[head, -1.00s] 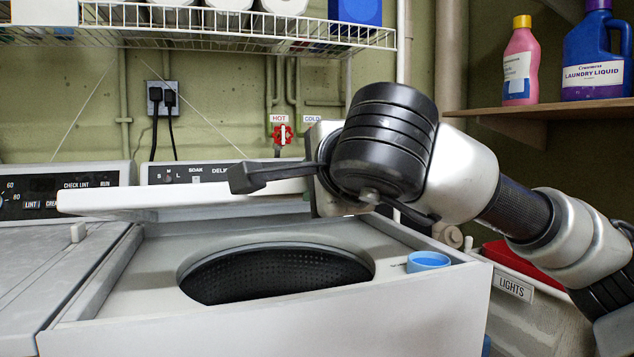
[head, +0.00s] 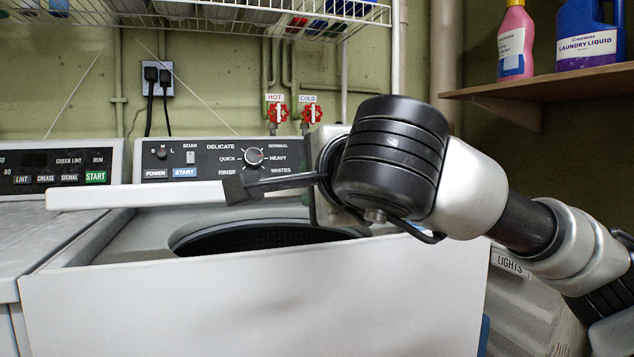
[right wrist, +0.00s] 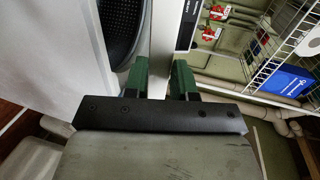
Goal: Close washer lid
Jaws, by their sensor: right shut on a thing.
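The white washer lid (head: 130,196) is partly open, nearly level and seen almost edge-on above the washer top in the head view. Below it, the dark drum opening (head: 250,238) of the white washer (head: 255,300) still shows. My right gripper (head: 243,187) comes in from the right and is shut on the lid. In the right wrist view, the lid edge (right wrist: 160,40) passes between the green finger pads of the gripper (right wrist: 160,78), and the drum (right wrist: 122,25) shows at upper left. My arm hides the lid's right end. My left gripper is out of view.
The washer control panel (head: 215,158) stands behind the lid. A dryer (head: 50,235) adjoins on the left. A wire shelf (head: 240,18) is overhead, and a wooden shelf (head: 545,82) with detergent is at upper right. A bin labelled LIGHTS (head: 512,265) stands right of the washer.

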